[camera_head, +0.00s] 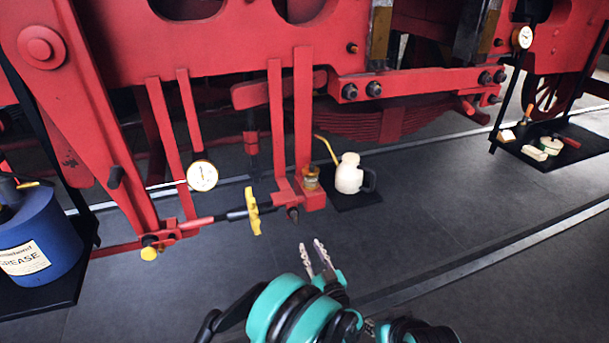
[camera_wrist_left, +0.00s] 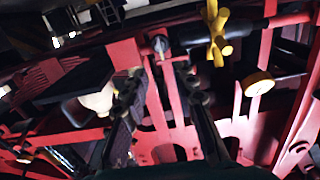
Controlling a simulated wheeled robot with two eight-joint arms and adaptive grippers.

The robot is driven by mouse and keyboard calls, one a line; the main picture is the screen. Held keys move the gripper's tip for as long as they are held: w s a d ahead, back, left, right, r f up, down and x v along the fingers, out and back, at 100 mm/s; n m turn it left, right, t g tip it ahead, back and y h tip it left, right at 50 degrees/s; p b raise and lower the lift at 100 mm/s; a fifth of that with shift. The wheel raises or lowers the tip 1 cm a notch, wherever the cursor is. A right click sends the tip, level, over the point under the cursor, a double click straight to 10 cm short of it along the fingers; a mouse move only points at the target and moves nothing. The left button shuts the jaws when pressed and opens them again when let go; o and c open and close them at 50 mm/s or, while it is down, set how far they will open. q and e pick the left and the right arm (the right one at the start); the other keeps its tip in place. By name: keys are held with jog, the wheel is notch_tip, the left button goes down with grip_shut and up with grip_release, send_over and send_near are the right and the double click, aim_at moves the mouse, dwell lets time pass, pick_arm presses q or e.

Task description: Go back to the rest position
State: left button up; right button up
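My left gripper (camera_head: 314,254) is at the lower middle of the head view, above the dark floor. Its two thin metal fingers point up and away and stand apart with nothing between them. In the left wrist view the fingers (camera_wrist_left: 155,85) are also apart and empty, with the red frame behind them. The gripper is clear of the yellow handle (camera_head: 254,210) to its left and the cream oil can (camera_head: 349,176) beyond it. Teal and black parts of my arms fill the bottom edge. I do not see my right gripper's fingers.
The red locomotive frame (camera_head: 225,45) runs across the back. A blue grease drum (camera_head: 38,238) stands far left, and a white gauge (camera_head: 202,176) hangs nearby. A dark tray (camera_head: 577,161) holding small items lies far right. The floor (camera_head: 440,225) right of the gripper is open.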

pick_arm(q)
notch_tip(320, 180, up, 22)
jog(key=a+m+h, duration=0.2)
jog(key=m+h, duration=0.5)
jog(key=h, duration=0.4)
jog(key=s+a+f+n+g+y, duration=0.1)
jog(key=s+a+f+g, duration=0.2)
jog(key=s, duration=0.6)
jog(key=s+a+f+n+g+y, duration=0.1)
jog(key=s+a+f+g+y, duration=0.1)
jog(key=s+a+f, duration=0.5)
jog(key=s+a+f+n+g+y, duration=0.1)
jog(key=s+a+f+g, duration=0.3)
jog(key=s+a, duration=0.6)
jog(key=shift+s+f+n+g+y, duration=0.3)
jog(key=shift+s+f+g+y, duration=0.15)
jog(key=shift+y, duration=0.25)
